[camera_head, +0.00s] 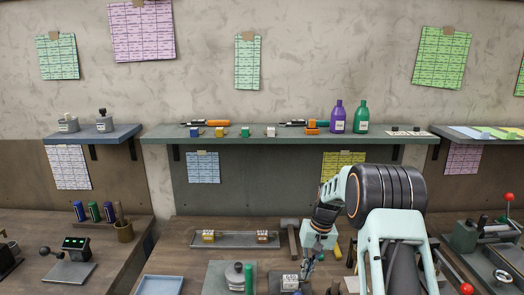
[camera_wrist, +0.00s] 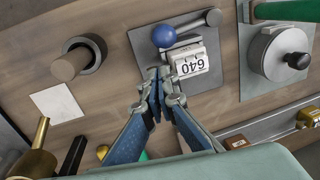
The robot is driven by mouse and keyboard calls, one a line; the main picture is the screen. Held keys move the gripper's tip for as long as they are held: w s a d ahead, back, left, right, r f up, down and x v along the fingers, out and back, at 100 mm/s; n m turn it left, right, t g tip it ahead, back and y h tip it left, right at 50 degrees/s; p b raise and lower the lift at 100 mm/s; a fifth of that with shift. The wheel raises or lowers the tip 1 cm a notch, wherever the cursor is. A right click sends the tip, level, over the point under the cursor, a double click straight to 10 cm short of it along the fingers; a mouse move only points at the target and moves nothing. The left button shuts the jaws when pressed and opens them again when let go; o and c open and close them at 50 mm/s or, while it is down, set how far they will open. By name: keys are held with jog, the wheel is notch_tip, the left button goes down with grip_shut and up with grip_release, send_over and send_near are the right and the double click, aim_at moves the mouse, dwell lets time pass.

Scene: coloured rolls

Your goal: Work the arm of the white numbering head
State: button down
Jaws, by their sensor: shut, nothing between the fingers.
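The white numbering head (camera_wrist: 192,62) sits on a grey plate (camera_wrist: 143,42) in the wrist view, with the digits 640 on its face, upside down there. Its grey arm (camera_wrist: 190,27) ends in a blue ball knob (camera_wrist: 163,36). My gripper (camera_wrist: 160,76) is shut and empty, its tips just beside the head and a little short of the knob; I cannot tell whether they touch the head. In the head view the white head (camera_head: 290,282) is low in the picture, left of my gripper (camera_head: 308,275), and the knob is hard to make out.
A wooden peg in a dark ring (camera_wrist: 72,63) is on the other side. A tray with small blocks (camera_head: 238,240) and a hammer (camera_head: 290,238) lie behind. The shelf (camera_head: 160,131) is above.

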notch_tip(320, 180, up, 7)
jog(key=p, duration=0.4)
jog(key=shift+d, duration=0.45)
